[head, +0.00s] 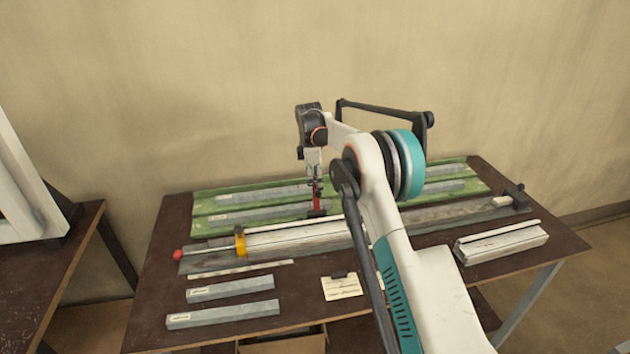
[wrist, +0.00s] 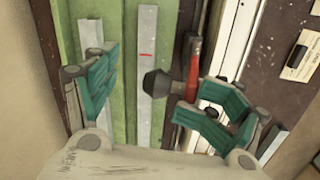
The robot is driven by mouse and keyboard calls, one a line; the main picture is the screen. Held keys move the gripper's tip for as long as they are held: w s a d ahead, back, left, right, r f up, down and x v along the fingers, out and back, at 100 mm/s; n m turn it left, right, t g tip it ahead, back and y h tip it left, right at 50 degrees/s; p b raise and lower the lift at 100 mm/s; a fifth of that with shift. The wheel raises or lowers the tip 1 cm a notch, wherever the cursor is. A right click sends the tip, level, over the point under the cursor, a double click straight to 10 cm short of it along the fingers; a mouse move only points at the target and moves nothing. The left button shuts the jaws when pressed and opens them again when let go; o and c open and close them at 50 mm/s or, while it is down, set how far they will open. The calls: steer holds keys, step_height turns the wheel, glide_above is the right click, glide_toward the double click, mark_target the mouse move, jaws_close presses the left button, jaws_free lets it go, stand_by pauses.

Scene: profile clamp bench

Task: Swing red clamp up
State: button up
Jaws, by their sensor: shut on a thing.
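The red clamp (head: 317,202) stands at the back side of the long pale profile (head: 290,239), near the middle of the bench. In the wrist view its red arm (wrist: 194,60) runs beside the profile, with a dark knob (wrist: 156,83) sticking out to the left. My gripper (head: 316,186) points down at the clamp from above. In the wrist view its teal fingers (wrist: 148,86) lie on either side of the knob, and the right one is against the red arm. My gripper is shut on the red clamp; the exact contact is partly hidden.
A green board (head: 205,203) with several grey bars lies behind. Loose bars (head: 222,315), a paper note (head: 342,287) and a pale block (head: 500,243) lie in front. My arm hides part of the profile.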

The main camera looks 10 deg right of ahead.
steer(key=shift+w+a, duration=0.1)
steer(key=shift+a, duration=0.15)
steer(key=r, duration=1.1)
steer(key=shift+s+a+r, duration=0.1)
steer(key=shift+s+a, duration=0.15)
steer(key=shift+s, duration=0.1)
steer(key=shift+c, duration=1.2)
steer(key=shift+s+r, duration=0.1)
steer(key=shift+r, duration=0.3)
steer(key=s+r+m+t+b, duration=0.15)
steer(key=s+r+m, duration=0.25)
steer(key=s+r, duration=0.55)
steer(key=s+r+m+t+b, duration=0.15)
steer(key=s+r+m, duration=0.25)
steer(key=s, duration=1)
steer(key=s+f+m+t+b, duration=0.1)
steer(key=s+f+m, duration=0.3)
steer(key=s, duration=0.9)
steer(key=s+f+m+t+b, duration=0.1)
steer(key=s+f+m, duration=0.3)
steer(key=s+f, duration=0.5)
steer(key=s+t, duration=0.1)
steer(key=s, duration=0.4)
steer(key=shift+s+d+f+t+y, duration=0.2)
steer(key=shift+d+t+y, duration=0.1)
steer(key=shift+d+y, duration=0.1)
